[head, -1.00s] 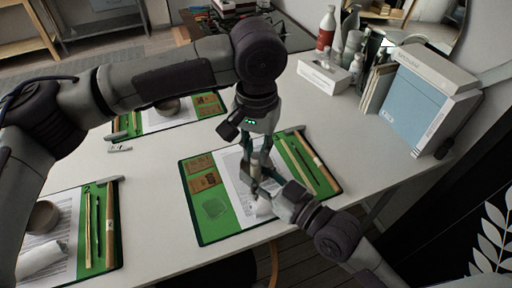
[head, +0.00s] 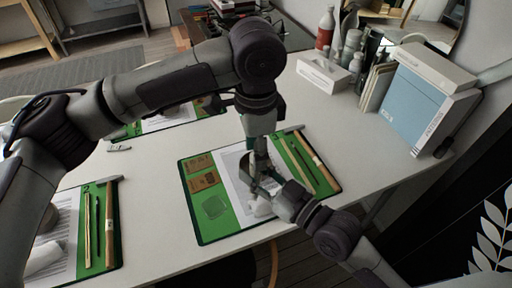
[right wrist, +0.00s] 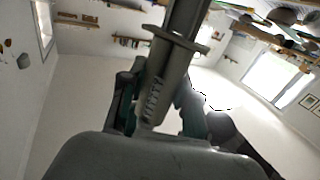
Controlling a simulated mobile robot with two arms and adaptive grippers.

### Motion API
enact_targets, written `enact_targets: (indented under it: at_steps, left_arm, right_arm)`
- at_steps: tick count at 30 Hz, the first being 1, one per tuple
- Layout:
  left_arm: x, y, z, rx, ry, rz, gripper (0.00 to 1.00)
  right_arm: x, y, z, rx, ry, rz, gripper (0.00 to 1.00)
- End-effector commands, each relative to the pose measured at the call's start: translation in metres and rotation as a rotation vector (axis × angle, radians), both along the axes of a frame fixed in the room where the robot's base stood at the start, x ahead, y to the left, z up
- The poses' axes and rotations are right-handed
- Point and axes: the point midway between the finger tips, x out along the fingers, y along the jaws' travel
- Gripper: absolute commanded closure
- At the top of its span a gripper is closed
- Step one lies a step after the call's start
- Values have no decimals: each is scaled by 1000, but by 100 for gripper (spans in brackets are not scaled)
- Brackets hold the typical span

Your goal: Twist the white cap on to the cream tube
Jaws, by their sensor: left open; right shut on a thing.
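My left gripper (head: 257,160) points down over the front green mat, with its open fingers just above my right gripper. My right gripper (head: 262,184) comes in from the lower right and is shut on the tube. The tube (right wrist: 155,95) shows in the right wrist view as a shaded, long body with printed marks and a wide flange, standing between my right fingers (right wrist: 158,108). In the head view the fingers mostly hide the tube. I cannot make out the white cap; the grippers may hide it.
The front mat (head: 215,228) holds a paper sheet, brown packets, sticks and a crumpled white thing (head: 260,206) below the grippers. Other mats lie at left and behind. A white box (head: 323,75), bottles and a blue folder box (head: 425,105) stand at the back right.

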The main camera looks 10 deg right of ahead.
Motion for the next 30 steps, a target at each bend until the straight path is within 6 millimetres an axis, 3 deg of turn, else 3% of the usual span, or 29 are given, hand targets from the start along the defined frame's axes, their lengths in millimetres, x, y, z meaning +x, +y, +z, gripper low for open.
enact_targets:
  at_steps: [5,13,24,30]
  left_arm:
    - [0,-1,8,-2,-1,0,54]
    - [0,-1,42,-1,-1,0,54]
    - [0,0,47,1,-2,4,56]
    - [0,1,65,7,-8,54,56]
  right_arm:
    - [0,0,1,1,-1,0,100]
    - [0,0,1,1,-2,0,100]
    - [0,0,1,1,-2,0,100]
    - [0,0,1,1,-2,0,100]
